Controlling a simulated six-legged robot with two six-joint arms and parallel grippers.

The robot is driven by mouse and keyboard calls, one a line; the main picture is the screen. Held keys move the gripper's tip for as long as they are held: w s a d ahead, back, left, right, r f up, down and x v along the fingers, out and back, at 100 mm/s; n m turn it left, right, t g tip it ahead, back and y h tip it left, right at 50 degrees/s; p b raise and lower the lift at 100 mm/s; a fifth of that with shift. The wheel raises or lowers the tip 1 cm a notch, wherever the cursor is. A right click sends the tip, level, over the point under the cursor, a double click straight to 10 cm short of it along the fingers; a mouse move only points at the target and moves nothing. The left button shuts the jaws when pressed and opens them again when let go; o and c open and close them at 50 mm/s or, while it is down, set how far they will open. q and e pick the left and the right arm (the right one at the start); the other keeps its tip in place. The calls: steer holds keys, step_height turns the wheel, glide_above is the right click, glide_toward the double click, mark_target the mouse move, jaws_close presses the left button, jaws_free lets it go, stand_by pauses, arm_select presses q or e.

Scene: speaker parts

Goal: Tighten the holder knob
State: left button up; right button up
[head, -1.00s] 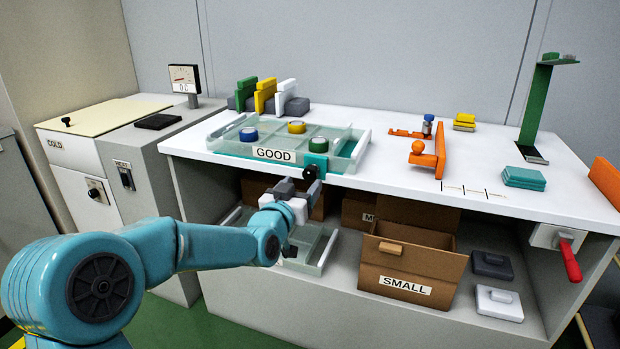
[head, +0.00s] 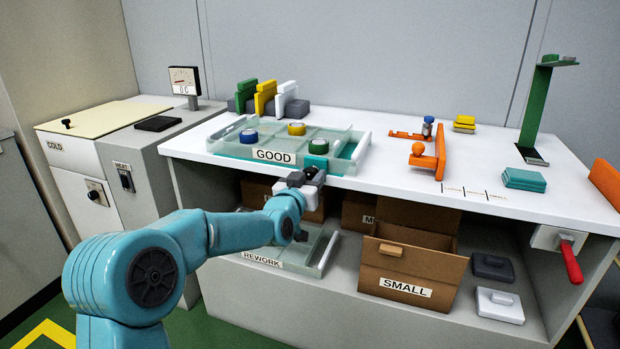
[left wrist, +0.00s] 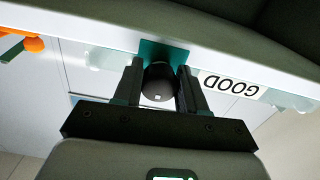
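A dark round knob (left wrist: 158,84) sits on a teal bracket (left wrist: 163,52) at the front edge of the table, just beside the GOOD label. The teal bracket also shows in the head view (head: 315,161), at the front of the clear tray. My left gripper (head: 312,176) is at the knob. In the left wrist view my left gripper (left wrist: 160,85) has one finger on each side of the knob, with only thin gaps seeming to show; firm contact is not visible. The knob is partly hidden behind my gripper in the head view. My right gripper is not in view.
The GOOD tray (head: 219,150) holds blue, yellow and green round parts. An orange stand (head: 440,152) with a round orange knob (head: 418,149) is further right. Below are a REWORK tray (head: 326,254) and a SMALL box (head: 411,267). The table's front right is mostly clear.

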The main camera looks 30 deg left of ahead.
arm_select(q)
steer(key=shift+m, duration=0.3)
steer(key=m, duration=0.3)
steer(key=shift+a+m+b, duration=0.1)
steer(key=shift+m+b, duration=0.2)
steer(key=shift+b, duration=0.05)
steer(key=m, duration=0.4)
steer(key=shift+m, duration=0.3)
steer(key=m, duration=0.4)
steer(key=shift+a+m, duration=0.1)
steer(key=shift+m, duration=0.2)
steer(key=m+p, duration=0.1)
steer(key=m, duration=0.3)
steer(key=shift+m, duration=0.7)
steer(key=o, duration=1)
steer(key=shift+r, duration=0.15)
steer(key=p+v, duration=0.1)
steer(key=v, duration=1.5)
steer(key=shift+s, duration=0.2)
